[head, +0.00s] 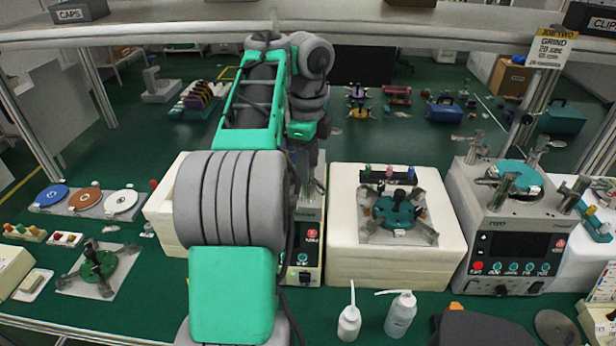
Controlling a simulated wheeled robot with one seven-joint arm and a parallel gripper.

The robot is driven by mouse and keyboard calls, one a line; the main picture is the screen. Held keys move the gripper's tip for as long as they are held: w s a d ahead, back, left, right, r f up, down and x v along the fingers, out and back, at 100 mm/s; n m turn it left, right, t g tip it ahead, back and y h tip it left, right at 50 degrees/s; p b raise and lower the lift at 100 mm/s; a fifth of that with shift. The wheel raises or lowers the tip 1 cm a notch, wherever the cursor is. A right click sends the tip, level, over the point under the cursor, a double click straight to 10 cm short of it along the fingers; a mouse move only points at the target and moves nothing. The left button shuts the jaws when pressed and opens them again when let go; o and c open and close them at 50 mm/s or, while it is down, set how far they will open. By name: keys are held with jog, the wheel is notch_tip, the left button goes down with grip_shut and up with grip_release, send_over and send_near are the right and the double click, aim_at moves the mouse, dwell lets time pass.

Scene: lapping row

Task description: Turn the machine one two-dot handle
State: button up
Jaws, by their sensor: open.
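A lapping machine (308,238) stands behind my arm in the middle. Only a strip of its front panel shows, with a red button and several small controls. Its top and any two-dot handle are hidden by my arm. A second machine (510,235) stands at the right, with a teal round piece (519,174) and several metal handles on top. I cannot read dots on any handle. I cannot tell from a label which machine is machine one. My arm rises in front and bends down over the middle machine. My gripper's fingers are hidden behind the arm.
A white block (395,262) between the machines bears a teal fixture (399,213). Two white bottles (401,315) stand in front of it. At the left are coloured discs (88,200) and a green fixture (99,266). A shelf (400,22) crosses overhead.

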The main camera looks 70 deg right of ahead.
jog(key=shift+f, duration=0.2)
jog(key=shift+c, duration=0.5)
grip_shut()
dwell(0.8)
